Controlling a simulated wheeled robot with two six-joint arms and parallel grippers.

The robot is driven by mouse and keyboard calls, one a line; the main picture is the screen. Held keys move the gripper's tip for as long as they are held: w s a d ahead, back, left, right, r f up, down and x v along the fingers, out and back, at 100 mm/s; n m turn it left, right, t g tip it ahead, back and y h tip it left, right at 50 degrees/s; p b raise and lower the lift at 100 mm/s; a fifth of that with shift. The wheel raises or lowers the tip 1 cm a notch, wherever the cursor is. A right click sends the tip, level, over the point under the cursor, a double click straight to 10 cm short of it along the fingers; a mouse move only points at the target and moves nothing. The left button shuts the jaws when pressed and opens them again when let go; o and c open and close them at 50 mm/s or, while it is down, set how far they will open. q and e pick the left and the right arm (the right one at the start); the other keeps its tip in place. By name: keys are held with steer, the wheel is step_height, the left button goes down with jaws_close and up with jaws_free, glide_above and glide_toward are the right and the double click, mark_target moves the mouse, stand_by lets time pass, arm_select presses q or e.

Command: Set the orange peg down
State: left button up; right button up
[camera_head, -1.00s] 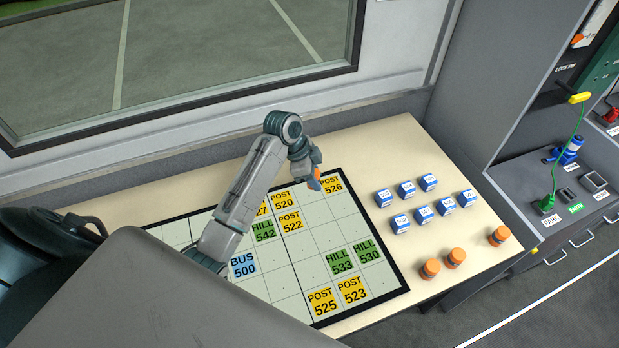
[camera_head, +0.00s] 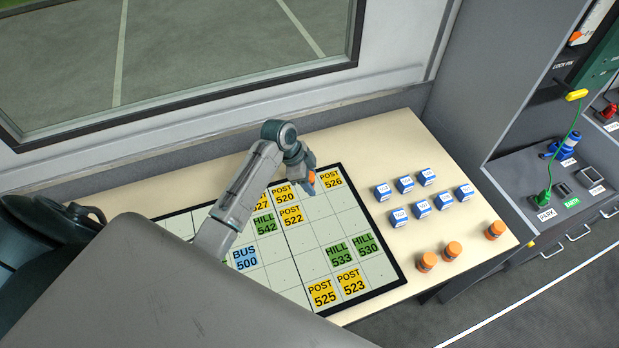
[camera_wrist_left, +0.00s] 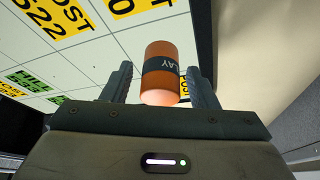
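The orange peg (camera_wrist_left: 160,75) has a black band with white letters partly reading "LAY". It stands between the two fingers of my left gripper (camera_wrist_left: 160,82) in the left wrist view. A narrow gap shows between the peg and each finger, so the gripper is open around it. In the head view, the left gripper (camera_head: 309,178) is at the far part of the white grid board (camera_head: 318,208), beside the yellow POST 526 tile (camera_head: 331,178). A bit of orange shows at its tips. Whether the peg's base touches the board is hidden. My right gripper is out of view.
Several blue-and-white blocks (camera_head: 422,209) stand right of the board. Three orange pegs (camera_head: 452,250) stand nearer the table's right end. Yellow, green and blue tiles lie on the board, with empty cells between them. A grey console (camera_head: 560,185) with a green cable stands at the right.

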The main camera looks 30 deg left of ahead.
arm_select(q)
steer(key=shift+r, duration=0.2)
steer(key=shift+a+r, duration=0.15)
steer(key=shift+r, duration=0.1)
steer(key=b+v, duration=0.3)
steer(key=v, duration=0.8)
steer(key=shift+r, duration=0.15)
